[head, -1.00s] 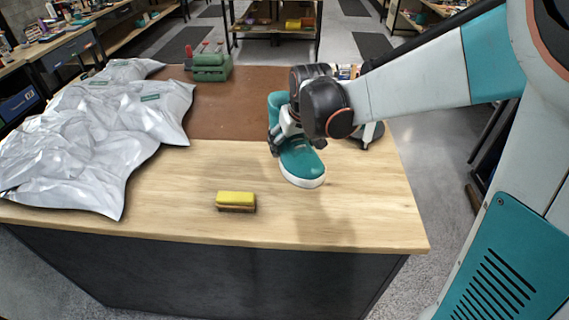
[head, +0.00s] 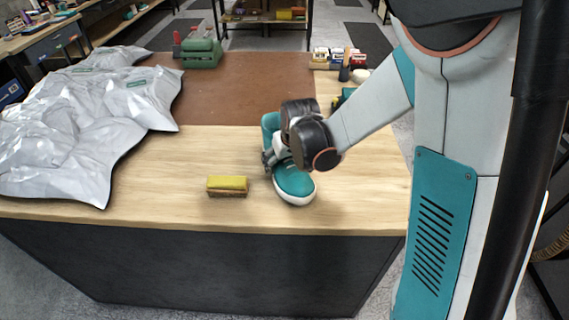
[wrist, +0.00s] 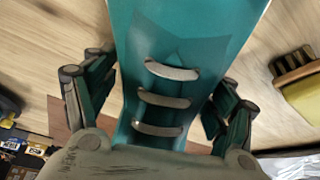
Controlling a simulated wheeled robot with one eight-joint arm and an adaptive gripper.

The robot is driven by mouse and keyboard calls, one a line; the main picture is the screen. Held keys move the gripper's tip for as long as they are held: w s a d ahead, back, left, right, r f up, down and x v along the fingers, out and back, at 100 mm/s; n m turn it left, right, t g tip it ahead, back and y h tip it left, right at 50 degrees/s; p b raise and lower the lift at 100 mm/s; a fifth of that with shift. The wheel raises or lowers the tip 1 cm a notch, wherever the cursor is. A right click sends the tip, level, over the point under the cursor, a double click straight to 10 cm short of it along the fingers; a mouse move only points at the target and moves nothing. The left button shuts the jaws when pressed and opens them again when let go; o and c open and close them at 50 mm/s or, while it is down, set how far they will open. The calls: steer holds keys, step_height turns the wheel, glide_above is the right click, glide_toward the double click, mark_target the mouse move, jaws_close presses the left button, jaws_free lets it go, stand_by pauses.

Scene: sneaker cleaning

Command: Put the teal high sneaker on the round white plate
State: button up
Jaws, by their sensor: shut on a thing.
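The teal high sneaker (head: 294,182) has a white sole and grey laces, and its toe points toward the front edge of the workbench. My gripper (head: 279,158) is shut on it, gripping from above. In the wrist view the sneaker (wrist: 175,45) fills the middle, with a finger of my gripper (wrist: 163,98) on each side. My wrist hides part of its upper. I cannot tell whether its sole touches the bench. I cannot make out the round white plate for certain; a small pale round shape (head: 360,75) shows at the back right, partly hidden.
A yellow-topped brush or sponge (head: 227,186) lies left of the sneaker. A crumpled silver bag (head: 85,125) covers the left side. A green vise-like tool (head: 199,51) and small boxes (head: 335,58) stand at the back. The brown mat (head: 235,95) is mostly bare.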

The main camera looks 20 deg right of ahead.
steer(key=shift+r, duration=0.1)
steer(key=o, duration=1.4)
steer(key=shift+c, duration=0.2)
